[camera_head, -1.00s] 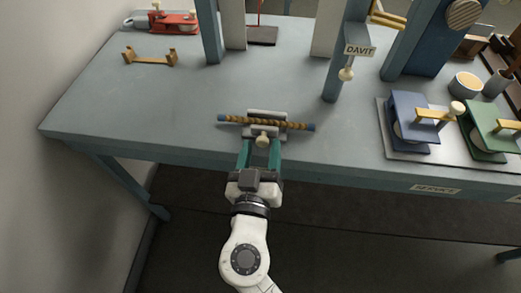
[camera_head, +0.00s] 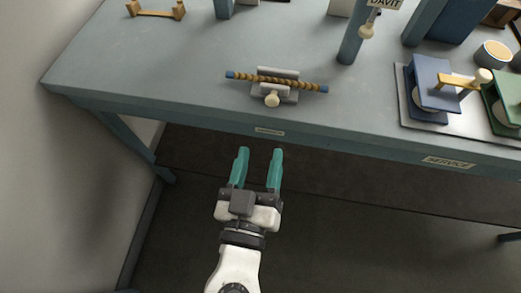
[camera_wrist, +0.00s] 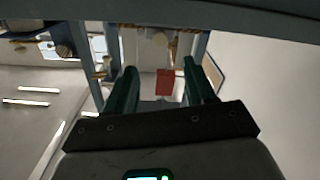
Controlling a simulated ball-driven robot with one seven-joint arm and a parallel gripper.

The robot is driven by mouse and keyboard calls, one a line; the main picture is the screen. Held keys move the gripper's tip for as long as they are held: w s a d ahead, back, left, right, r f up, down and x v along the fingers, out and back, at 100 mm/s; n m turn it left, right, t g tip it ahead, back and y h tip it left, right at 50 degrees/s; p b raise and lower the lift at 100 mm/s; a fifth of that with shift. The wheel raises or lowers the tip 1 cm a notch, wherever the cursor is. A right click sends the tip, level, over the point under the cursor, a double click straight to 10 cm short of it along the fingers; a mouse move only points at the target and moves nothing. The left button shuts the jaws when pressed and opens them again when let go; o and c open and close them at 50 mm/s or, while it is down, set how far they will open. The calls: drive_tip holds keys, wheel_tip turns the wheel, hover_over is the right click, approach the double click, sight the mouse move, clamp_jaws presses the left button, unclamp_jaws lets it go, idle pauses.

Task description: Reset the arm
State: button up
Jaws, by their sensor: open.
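My gripper (camera_head: 258,168) is open and empty in the head view. Its two teal fingers stand apart, over the dark floor just in front of the blue-grey workbench (camera_head: 200,70). The fingers also show in the wrist view (camera_wrist: 160,90), spread with nothing between them. My gripper is clear of both.
A blue device (camera_head: 432,85) and a green device (camera_head: 505,100) stand on a grey plate at the right. A blue post (camera_head: 350,45) with a DAVIT label rises behind the fixture. A small wooden rack (camera_head: 156,13) is at the back left. A wall borders the left.

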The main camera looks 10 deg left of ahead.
idle(0.4)
drive_tip(key=d+f+m+g+h+p, duration=0.1)
drive_tip(key=d+f+m+g+h, duration=0.15)
drive_tip(key=d+f+g, duration=0.65)
drive_tip(key=d+f+m+g+h+p, duration=0.1)
drive_tip(key=d+f+h, duration=0.15)
drive_tip(key=d, duration=1.25)
drive_tip(key=s+d+f+g+y, duration=0.2)
drive_tip(key=s+d+f+g, duration=0.1)
drive_tip(key=s, duration=0.3)
drive_tip(key=s+d+f+g+y+p, duration=0.1)
drive_tip(key=s+d+f+g+y, duration=0.2)
drive_tip(key=s, duration=0.3)
drive_tip(key=shift+s+d+g, duration=0.4)
drive_tip(key=shift+d+g, duration=0.1)
